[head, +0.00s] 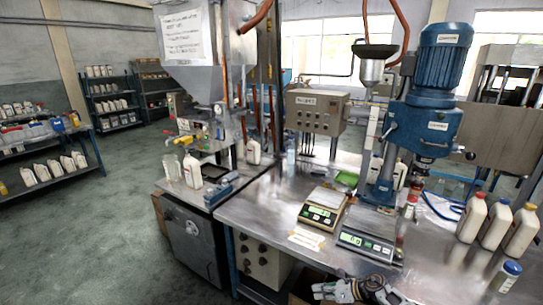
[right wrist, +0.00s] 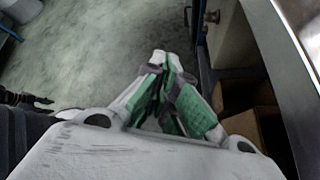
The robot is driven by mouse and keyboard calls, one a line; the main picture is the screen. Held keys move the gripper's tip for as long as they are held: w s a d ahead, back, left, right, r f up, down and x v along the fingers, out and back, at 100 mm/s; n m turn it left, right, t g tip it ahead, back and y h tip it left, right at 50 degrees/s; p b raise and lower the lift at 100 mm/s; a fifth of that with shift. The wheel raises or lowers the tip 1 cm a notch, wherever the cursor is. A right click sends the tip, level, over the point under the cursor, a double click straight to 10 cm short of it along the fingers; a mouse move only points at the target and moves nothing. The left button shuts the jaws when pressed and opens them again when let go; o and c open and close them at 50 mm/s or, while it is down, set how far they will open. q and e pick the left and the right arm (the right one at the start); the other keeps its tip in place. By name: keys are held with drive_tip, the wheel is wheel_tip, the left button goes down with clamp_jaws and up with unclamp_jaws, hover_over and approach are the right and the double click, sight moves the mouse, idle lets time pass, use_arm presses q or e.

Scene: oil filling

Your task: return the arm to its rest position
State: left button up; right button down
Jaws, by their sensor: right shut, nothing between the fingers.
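My right gripper (head: 322,291) is at the bottom of the head view, low in front of the steel table's front edge, with its fingers pointing left. In the right wrist view its green-padded fingers (right wrist: 160,62) come together at the tips. It is shut and holds nothing. It hangs over the floor beside the table, apart from any object. My left gripper does not show in the head view.
The steel table (head: 260,213) bears two scales (head: 322,208) (head: 366,244), white bottles (head: 495,225) and a blue drill-like machine (head: 425,125). Open cardboard boxes (right wrist: 245,105) stand under it, close to the right gripper. Green floor (head: 105,240) is free to the left.

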drive_tip(key=s+d+f+m+t+h, duration=0.2)
drive_tip(key=s+d+f+m+h, duration=0.2)
drive_tip(key=s+f+m, duration=0.65)
drive_tip(key=s+d+f+m+t+h, duration=0.35)
drive_tip(key=s+f+m, duration=0.25)
drive_tip(key=f+m, duration=0.95)
drive_tip(key=s+f+m+g+h, duration=0.1)
drive_tip(key=s+f+m+g, duration=0.2)
drive_tip(key=s, duration=1)
drive_tip(key=s+f+m+g+h, duration=0.1)
drive_tip(key=s+f+m+g, duration=0.2)
drive_tip(key=s, duration=1)
drive_tip(key=s+f+m+g+h, duration=0.1)
drive_tip(key=s+f+m+g, duration=0.2)
drive_tip(key=s+f+m, duration=0.5)
drive_tip(key=s+m, duration=0.1)
drive_tip(key=s, duration=0.4)
drive_tip(key=shift+d, duration=0.2)
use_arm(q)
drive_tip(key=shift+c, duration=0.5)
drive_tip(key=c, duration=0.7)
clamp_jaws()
